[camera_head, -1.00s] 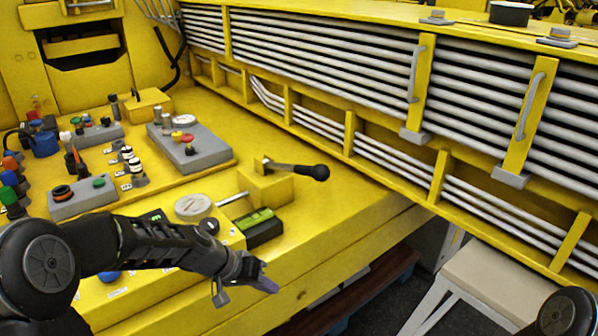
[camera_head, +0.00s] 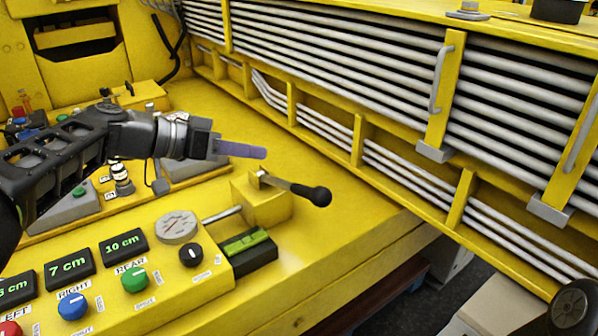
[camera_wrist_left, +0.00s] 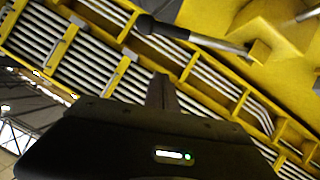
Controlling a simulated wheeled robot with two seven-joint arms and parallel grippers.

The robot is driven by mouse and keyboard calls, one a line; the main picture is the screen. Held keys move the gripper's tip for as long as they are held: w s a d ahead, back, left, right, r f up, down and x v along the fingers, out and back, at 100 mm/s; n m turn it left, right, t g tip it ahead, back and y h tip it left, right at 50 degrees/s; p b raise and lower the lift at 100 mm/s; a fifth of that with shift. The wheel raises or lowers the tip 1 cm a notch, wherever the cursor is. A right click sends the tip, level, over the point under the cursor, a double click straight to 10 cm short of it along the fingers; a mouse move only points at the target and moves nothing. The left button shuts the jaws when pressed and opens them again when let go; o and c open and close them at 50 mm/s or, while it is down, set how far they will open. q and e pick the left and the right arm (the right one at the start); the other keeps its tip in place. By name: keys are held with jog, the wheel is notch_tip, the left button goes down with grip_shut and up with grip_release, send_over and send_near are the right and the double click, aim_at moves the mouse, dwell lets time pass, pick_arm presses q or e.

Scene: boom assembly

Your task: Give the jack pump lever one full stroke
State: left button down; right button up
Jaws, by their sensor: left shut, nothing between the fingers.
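The jack pump lever (camera_head: 295,189) is a short grey rod with a black knob, sticking out to the right from a yellow block (camera_head: 262,205) on the yellow deck. It lies close to level, its knob a little lower than its pivot. My left gripper (camera_head: 262,153) is shut and empty, up and left of the lever and apart from it, fingers pointing right. In the left wrist view the lever (camera_wrist_left: 205,38) crosses the top, beyond the shut fingers (camera_wrist_left: 160,92). My right gripper is out of view; only a round part of my right arm shows at the lower right.
A round gauge (camera_head: 176,227) joins the block by a rod. A control box with displays (camera_head: 124,243) and coloured buttons (camera_head: 134,280) stands at the front left. A black-and-green item (camera_head: 247,250) lies in front of the block. A yellow frame of grey pipes (camera_head: 330,75) runs behind.

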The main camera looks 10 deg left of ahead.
pick_arm(q)
jog(key=shift+f, duration=0.1)
jog(key=p, duration=0.3)
send_over(296, 189)
notch_tip(296, 189, down, 4)
jog(key=shift+r, duration=0.1)
jog(key=shift+s+d+f+p, duration=0.15)
jog(key=shift+s+f, duration=0.1)
jog(key=shift+f, duration=0.4)
jog(key=shift+s+f+p, duration=0.15)
jog(key=shift+s+f, duration=0.05)
jog(key=shift+f, duration=0.5)
jog(key=shift+s+d+f+p, duration=0.15)
jog(key=shift+s+f, duration=0.1)
jog(key=shift+f, duration=0.4)
